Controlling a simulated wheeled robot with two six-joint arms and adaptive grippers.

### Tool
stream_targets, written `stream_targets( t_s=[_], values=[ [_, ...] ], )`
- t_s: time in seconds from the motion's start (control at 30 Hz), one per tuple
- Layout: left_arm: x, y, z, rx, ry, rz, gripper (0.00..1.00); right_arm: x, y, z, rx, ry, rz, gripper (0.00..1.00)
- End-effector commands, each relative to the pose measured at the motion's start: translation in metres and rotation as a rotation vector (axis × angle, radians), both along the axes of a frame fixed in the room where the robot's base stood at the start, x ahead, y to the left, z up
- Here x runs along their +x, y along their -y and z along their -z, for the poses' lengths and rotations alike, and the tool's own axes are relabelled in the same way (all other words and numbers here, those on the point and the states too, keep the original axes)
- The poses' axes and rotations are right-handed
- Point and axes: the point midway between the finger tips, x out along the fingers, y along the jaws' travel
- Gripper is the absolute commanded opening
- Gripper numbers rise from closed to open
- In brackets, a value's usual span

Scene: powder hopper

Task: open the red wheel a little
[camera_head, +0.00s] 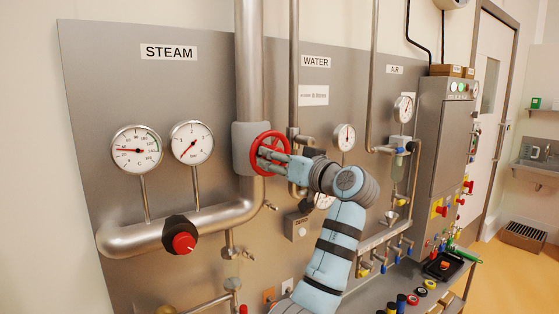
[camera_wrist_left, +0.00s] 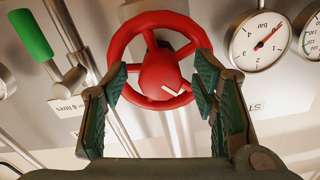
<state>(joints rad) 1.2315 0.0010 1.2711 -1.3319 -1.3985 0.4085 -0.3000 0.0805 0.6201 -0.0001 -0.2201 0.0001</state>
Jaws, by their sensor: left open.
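The red wheel (camera_head: 254,152) is a spoked handwheel on the grey valve body of the thick vertical steam pipe. In the left wrist view the wheel (camera_wrist_left: 165,75) faces the camera, with a white mark on its hub. My left gripper (camera_head: 270,156) is at the wheel's face, and its fingers hide part of the wheel. In the left wrist view my left gripper (camera_wrist_left: 162,72) is open, with one green-padded finger on each side of the hub. I cannot tell whether the fingers touch the wheel. My right gripper is not in view.
Two steam gauges (camera_head: 137,150) (camera_head: 192,143) sit left of the wheel. A red-and-black knob (camera_head: 182,240) is on the lower pipe. A green-handled lever (camera_wrist_left: 31,35) shows left of the wheel in the wrist view. A grey control cabinet (camera_head: 440,140) stands at the right.

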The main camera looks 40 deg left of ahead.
Motion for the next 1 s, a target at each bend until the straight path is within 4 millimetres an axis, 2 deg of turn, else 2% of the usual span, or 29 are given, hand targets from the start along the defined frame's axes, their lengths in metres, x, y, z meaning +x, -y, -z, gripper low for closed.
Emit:
stream_targets(
  t_s=[0.17,0.27,0.5,0.6,0.73,1.0],
  values=[
    [-0.002,0.010,0.000,0.001,0.000,0.002,0.53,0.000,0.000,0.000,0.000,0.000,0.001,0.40],
    [-0.008,0.030,0.001,-0.003,0.001,0.005,0.53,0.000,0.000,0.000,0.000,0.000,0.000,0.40],
    [-0.027,0.093,0.001,-0.002,-0.001,0.005,0.53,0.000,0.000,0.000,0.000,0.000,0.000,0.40],
    [-0.032,0.109,0.000,-0.002,-0.001,0.004,0.53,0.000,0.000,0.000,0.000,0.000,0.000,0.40],
    [-0.035,0.115,0.000,-0.001,0.000,0.001,0.53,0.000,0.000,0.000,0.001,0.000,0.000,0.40],
    [-0.035,0.115,0.000,0.000,0.000,0.000,0.53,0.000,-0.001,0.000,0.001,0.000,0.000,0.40]
  ],
)
